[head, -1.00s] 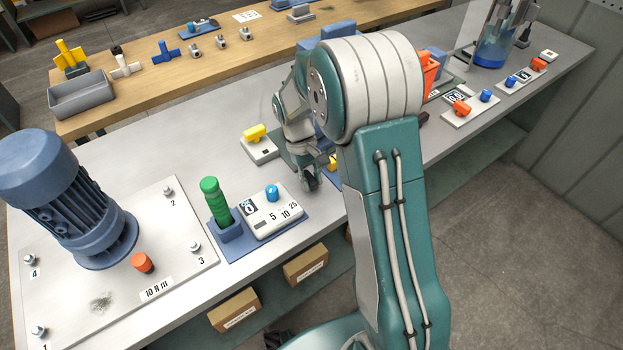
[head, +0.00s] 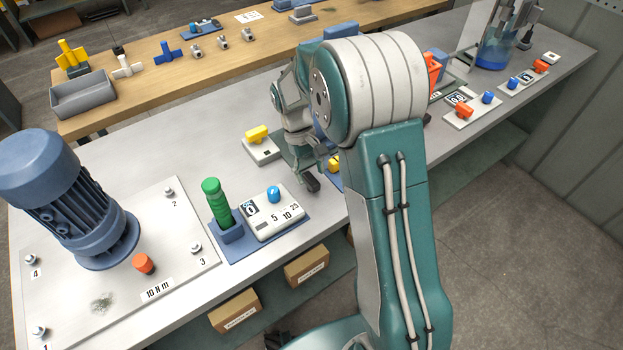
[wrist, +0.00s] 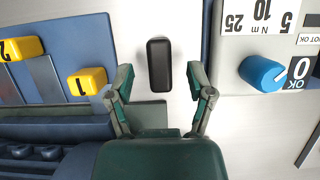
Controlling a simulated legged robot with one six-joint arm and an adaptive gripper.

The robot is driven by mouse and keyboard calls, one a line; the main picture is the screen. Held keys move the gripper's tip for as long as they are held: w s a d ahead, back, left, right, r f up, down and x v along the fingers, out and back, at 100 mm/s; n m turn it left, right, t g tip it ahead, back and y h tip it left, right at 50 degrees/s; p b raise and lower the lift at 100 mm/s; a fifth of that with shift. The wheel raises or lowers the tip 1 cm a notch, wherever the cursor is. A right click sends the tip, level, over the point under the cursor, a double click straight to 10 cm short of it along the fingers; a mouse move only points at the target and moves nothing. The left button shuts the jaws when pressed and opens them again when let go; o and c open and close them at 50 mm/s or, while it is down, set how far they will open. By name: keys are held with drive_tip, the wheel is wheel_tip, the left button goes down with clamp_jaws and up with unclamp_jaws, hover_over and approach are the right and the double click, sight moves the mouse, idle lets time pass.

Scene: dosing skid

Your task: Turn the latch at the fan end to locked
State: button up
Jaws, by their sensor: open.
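In the wrist view a blue housing at the left carries two yellow latches, one marked 1 (wrist: 87,82) and one marked 2 (wrist: 21,49). No fan is clearly seen, so I cannot tell which latch is at the fan end. My gripper (wrist: 160,90) is open, with latch 1 just left of its left finger. A black rounded bar (wrist: 159,64) shows between the fingers, with a gap on both sides. In the head view my gripper (head: 316,170) is low over the bench, beside a partly hidden yellow piece (head: 334,163). My arm hides much of the housing.
A torque-setting box with a blue knob (wrist: 263,74) lies just right of my gripper. A green-handled tool (head: 216,203) stands beside it in the head view. A yellow-handled block (head: 258,138) sits behind left. A motor (head: 62,195) stands on a plate at left.

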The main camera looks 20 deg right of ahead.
drive_tip(key=v, duration=0.9)
drive_tip(key=shift+r, duration=0.2)
